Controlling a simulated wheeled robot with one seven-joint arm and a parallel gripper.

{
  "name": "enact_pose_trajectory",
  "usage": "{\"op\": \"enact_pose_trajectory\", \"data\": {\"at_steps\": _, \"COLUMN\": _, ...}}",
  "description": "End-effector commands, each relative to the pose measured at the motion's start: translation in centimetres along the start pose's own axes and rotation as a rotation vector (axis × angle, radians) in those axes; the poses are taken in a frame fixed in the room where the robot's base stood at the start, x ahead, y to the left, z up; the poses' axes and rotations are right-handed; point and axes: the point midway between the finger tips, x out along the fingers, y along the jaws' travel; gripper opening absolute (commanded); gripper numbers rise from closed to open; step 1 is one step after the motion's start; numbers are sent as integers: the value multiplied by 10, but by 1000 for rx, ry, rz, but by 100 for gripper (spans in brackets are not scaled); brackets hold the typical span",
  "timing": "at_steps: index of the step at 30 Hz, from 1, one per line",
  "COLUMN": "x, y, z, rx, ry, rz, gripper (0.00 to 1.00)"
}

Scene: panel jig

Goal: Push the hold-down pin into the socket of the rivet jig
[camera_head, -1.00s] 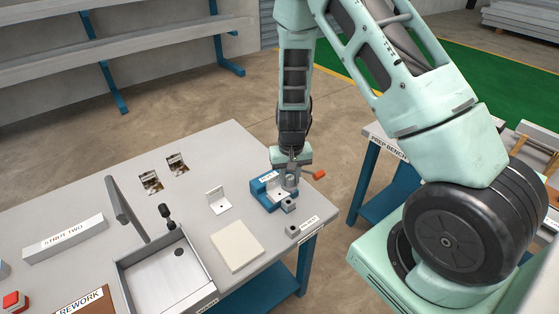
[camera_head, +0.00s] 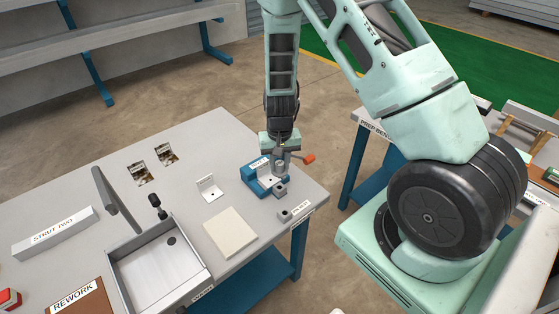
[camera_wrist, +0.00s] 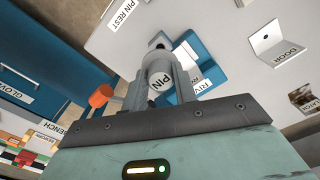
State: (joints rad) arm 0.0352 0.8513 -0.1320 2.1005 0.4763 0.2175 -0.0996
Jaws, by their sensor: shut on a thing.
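The rivet jig (camera_head: 254,180) is a blue block with a light metal bracket on it, near the right end of the bench. Its blue body and part of its label also show in the wrist view (camera_wrist: 212,68). My gripper (camera_head: 281,160) points down over the jig's right side. It is shut on the grey hold-down pin (camera_wrist: 158,78), whose top reads PIN. The pin looks upright. Its lower end and the socket are hidden, so I cannot tell whether it is in. An orange-ended lever (camera_head: 308,159) sticks out right beside the gripper; it also shows in the wrist view (camera_wrist: 100,96).
The pin rest (camera_head: 286,215), a small block with a hole, stands at the bench's front right edge. A white angle bracket (camera_head: 209,188), a pale plate (camera_head: 230,232) and a metal tray (camera_head: 160,265) lie to the left. The prep bench (camera_head: 375,133) stands right, across a gap.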

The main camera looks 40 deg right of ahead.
Motion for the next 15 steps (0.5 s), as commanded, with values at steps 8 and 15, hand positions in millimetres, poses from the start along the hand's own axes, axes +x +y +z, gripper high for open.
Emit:
{"op": "enact_pose_trajectory", "data": {"at_steps": 8, "x": 29, "y": 0, "z": 0, "rx": 1, "ry": 0, "rz": 0, "gripper": 1}}
{"op": "enact_pose_trajectory", "data": {"at_steps": 15, "x": 36, "y": 0, "z": 0, "rx": 0, "ry": 0, "rz": 0, "gripper": 1}}
